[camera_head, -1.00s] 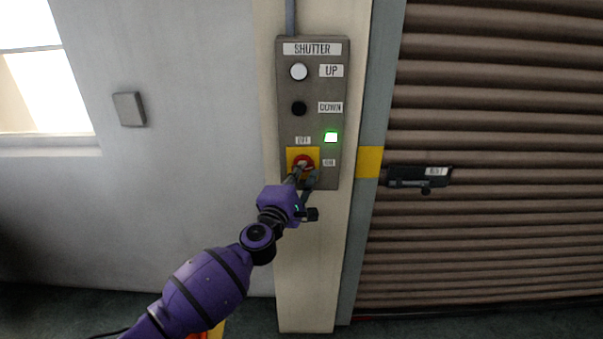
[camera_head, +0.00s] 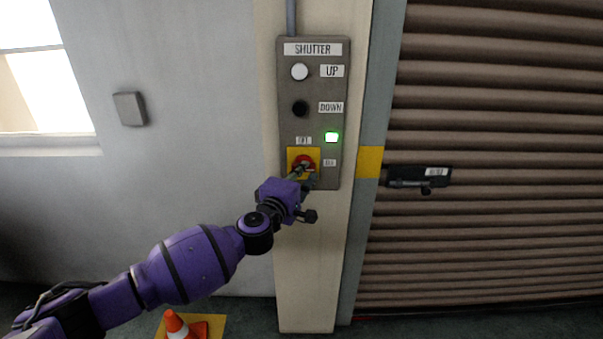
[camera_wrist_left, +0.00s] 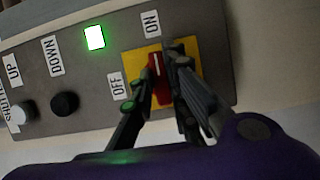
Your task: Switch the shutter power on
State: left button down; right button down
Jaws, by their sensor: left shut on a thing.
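The grey shutter control box (camera_head: 319,122) is on a pale post, with its green lamp (camera_head: 332,137) lit. Its red rotary switch (camera_head: 303,161) sits on a yellow plate near the bottom, between the OFF and ON labels. My left gripper (camera_head: 303,174) is at the switch, partly covering it. In the left wrist view the two fingers of the gripper (camera_wrist_left: 163,68) are closed around the red switch (camera_wrist_left: 157,72), one on each side. The white line on the switch points roughly towards the ON label (camera_wrist_left: 151,23). My right gripper is not in view.
The white UP button (camera_head: 300,72) and black DOWN button (camera_head: 300,108) are above the switch. The brown ribbed shutter (camera_head: 490,230) with a dark latch (camera_head: 418,176) is to the right. An orange cone (camera_head: 178,327) stands on the floor below my left arm.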

pick_arm(q)
jog(key=shift+r, duration=0.35)
jog(key=c, duration=1.8)
grip_release()
jog(key=shift+o, duration=0.4)
jog(key=shift+d+f, duration=0.1)
jog(key=shift+f, duration=0.05)
jog(key=shift+w+f, duration=0.1)
jog(key=shift+f, duration=0.05)
jog(key=v, duration=1.2)
